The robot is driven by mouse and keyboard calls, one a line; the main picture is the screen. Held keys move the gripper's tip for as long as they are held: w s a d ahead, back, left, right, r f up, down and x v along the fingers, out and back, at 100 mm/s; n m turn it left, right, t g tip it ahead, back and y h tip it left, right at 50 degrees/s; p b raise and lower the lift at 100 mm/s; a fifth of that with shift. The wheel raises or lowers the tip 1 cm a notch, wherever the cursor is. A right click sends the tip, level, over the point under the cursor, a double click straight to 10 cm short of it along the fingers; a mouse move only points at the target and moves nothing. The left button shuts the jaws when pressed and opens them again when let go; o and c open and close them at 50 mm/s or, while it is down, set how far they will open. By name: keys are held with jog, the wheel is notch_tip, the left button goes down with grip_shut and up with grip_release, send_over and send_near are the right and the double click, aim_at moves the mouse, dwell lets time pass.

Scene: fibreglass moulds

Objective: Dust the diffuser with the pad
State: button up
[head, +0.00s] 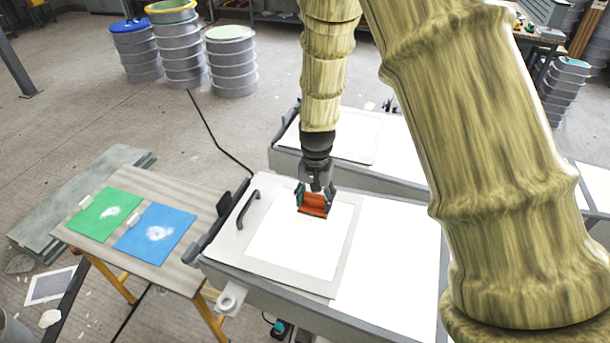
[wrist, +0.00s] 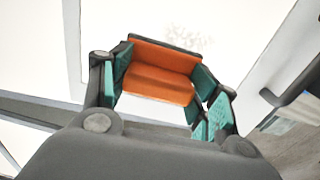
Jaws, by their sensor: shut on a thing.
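My gripper (head: 314,198) is shut on an orange pad (head: 313,206) with a dark edge. In the wrist view the pad (wrist: 160,72) sits between the teal fingertips of my gripper (wrist: 160,85). The pad is over the white diffuser (head: 292,245), a bright square panel in a pale frame, near its upper edge. I cannot tell whether the pad touches it. In the wrist view a faint grey speckled patch (wrist: 188,38) shows on the white diffuser just beyond the pad.
A wooden trestle table (head: 185,225) at the left holds a green sheet (head: 97,222) and a blue sheet (head: 140,245), each with a white smudge. A black handle (head: 248,210) stands beside the diffuser. A second light box (head: 350,135) is behind. Stacked drums (head: 230,65) stand farther back.

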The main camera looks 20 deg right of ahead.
aim_at(315, 197)
jog(key=r, duration=0.1)
jog(key=r+p, duration=0.1)
jog(key=r, duration=0.1)
jog(key=shift+s+r+p, duration=0.2)
jog(key=shift+s+p, duration=0.05)
jog(key=shift+p, duration=0.1)
jog(key=shift+w+r+p, duration=0.2)
jog(key=shift+r+p, duration=0.6)
jog(key=shift+r, duration=0.2)
jog(key=shift+s+r+p, duration=0.15)
jog(key=shift+r+p, duration=0.25)
jog(key=shift+r, duration=0.3)
jog(key=shift+f, duration=0.1)
